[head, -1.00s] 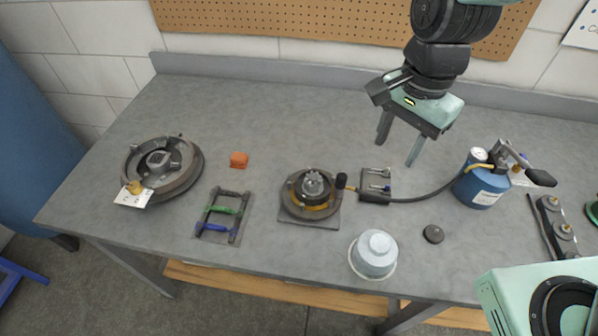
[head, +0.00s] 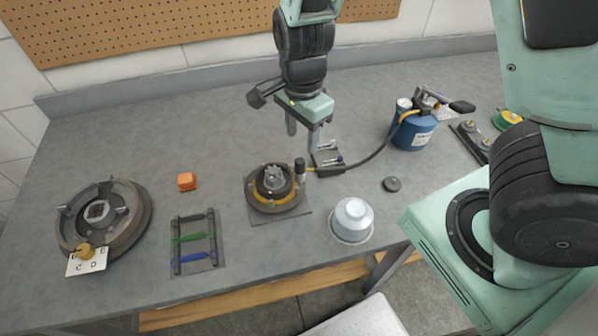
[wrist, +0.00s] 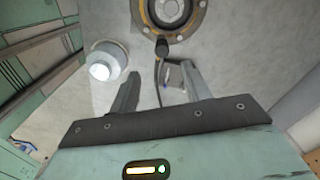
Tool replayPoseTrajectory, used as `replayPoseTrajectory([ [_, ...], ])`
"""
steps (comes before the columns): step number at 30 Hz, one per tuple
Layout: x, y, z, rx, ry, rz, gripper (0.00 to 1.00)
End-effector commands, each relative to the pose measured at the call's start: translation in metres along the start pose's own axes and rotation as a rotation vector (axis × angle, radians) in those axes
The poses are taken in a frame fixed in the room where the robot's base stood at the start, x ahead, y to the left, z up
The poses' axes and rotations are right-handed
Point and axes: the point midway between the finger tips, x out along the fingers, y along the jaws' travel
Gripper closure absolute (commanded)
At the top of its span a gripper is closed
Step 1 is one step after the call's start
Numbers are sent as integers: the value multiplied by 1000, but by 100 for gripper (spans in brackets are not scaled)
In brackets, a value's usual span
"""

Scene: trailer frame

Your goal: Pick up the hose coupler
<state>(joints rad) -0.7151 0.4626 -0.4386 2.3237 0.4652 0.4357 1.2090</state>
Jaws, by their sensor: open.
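The hose coupler appears to be the dark, upright cylindrical end piece (head: 300,166) with a brass-coloured part beside it, at the right edge of the round fixture (head: 273,187). It also shows as a dark knob in the wrist view (wrist: 162,48), beyond my fingertips. A dark hose (head: 372,159) runs from it to the blue tank (head: 413,133). My gripper (head: 303,140) is open and empty, pointing down above and behind the coupler. In the wrist view, the coupler lies roughly between the lines of my two fingers (wrist: 158,78), apart from both.
A small key plate (head: 326,160) lies close to the coupler. An orange block (head: 187,181), a rack (head: 195,239) and a large round ring (head: 129,232) are left.

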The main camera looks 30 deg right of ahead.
Motion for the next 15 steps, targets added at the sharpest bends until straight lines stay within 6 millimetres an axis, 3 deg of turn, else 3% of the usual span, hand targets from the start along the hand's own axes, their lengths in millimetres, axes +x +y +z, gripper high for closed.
replayPoseTrajectory([
  [4, 29, 0, -1, 2, 0, 3, 52],
  [15, 61, -1, 0, 2, 0, 4, 52],
])
